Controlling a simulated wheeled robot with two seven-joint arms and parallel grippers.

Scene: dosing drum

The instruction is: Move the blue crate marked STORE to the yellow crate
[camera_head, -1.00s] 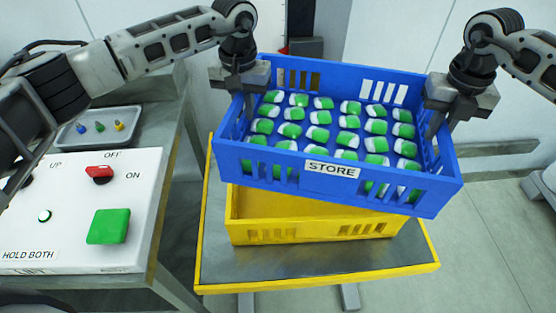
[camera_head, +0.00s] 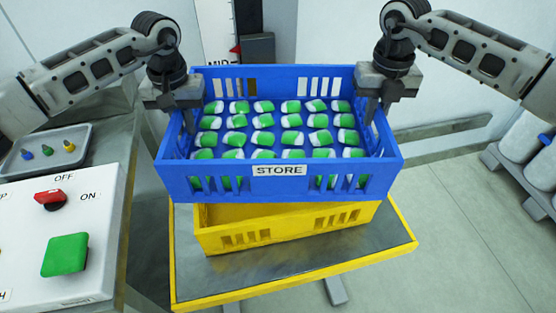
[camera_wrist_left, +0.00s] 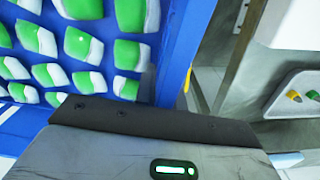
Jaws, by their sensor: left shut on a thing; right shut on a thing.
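The blue crate (camera_head: 225,182) carries a STORE label and holds rows of green-and-white packs. My left gripper (camera_head: 188,125) is shut on its left wall and my right gripper (camera_head: 371,115) is shut on its right wall. The crate hangs roughly level above the yellow crate (camera_head: 290,232), hiding much of it, so I cannot tell whether they touch. The yellow crate sits on a yellow-edged metal stand and its visible part looks empty. In the left wrist view the blue wall (camera_wrist_left: 182,50) and packs show beside my left gripper.
A white control panel (camera_head: 100,225) with a red switch (camera_head: 50,200) and green button (camera_head: 65,255) is at left. A grey tray (camera_head: 70,145) with small coloured parts lies behind it. Pale containers (camera_head: 525,150) stand on a rack at right. Floor between stand and rack is clear.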

